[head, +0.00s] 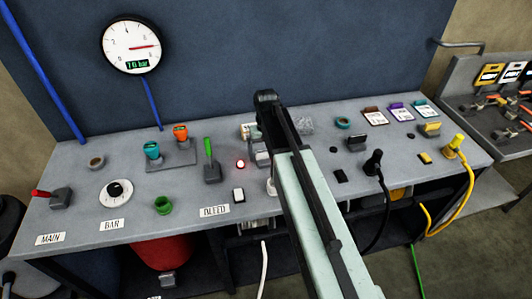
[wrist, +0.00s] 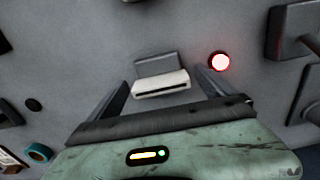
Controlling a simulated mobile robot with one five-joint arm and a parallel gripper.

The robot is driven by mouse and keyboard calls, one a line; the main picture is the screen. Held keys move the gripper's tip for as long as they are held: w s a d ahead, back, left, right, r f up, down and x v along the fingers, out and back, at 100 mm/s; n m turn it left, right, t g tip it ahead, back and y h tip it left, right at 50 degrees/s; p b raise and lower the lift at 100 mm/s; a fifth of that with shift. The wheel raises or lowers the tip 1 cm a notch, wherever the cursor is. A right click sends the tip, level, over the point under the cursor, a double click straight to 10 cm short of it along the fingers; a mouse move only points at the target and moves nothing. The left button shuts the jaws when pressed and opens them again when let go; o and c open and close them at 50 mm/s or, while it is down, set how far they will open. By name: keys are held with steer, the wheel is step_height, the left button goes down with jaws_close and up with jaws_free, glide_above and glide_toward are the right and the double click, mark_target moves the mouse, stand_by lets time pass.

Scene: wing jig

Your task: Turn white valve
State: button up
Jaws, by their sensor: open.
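The white valve (wrist: 160,88) shows in the wrist view as a white bar-shaped handle on a grey block (wrist: 155,65), fixed to the grey bench top. My gripper (wrist: 163,88) is open. Its two dark fingers stand on either side of the handle, with gaps visible at both ends. I cannot tell how far above the bench the fingertips are. In the head view my arm covers most of this spot, so the valve and the fingertips are not clear there.
A lit red lamp (wrist: 219,62) sits close beside my right finger. A green lever (head: 209,150) stands left of the lamp in the head view. A round gauge (head: 131,45) hangs on the wall. A teal ring (head: 343,122) lies right of my arm.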

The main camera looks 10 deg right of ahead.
mark_target(266, 152)
steer(key=shift+r, duration=0.1)
step_height(266, 152, up, 8)
steer(key=p, duration=0.8)
steer(key=shift+f, duration=0.2)
steer(key=shift+f+b, duration=0.25)
steer(key=shift+b, duration=0.1)
steer(key=s+f+b, duration=0.1)
steer(key=s, duration=0.1)
steer(key=s+f+b, duration=0.2)
steer(key=shift+a+f, duration=0.15)
steer(key=shift+f, duration=0.05)
steer(key=s, duration=0.3)
steer(key=s+f+b, duration=0.1)
steer(key=s, duration=0.6)
steer(key=shift+s+a+f+b, duration=0.15)
steer(key=shift+s+b, duration=0.05)
steer(key=shift+b, duration=0.15)
steer(key=shift+w, duration=0.1)
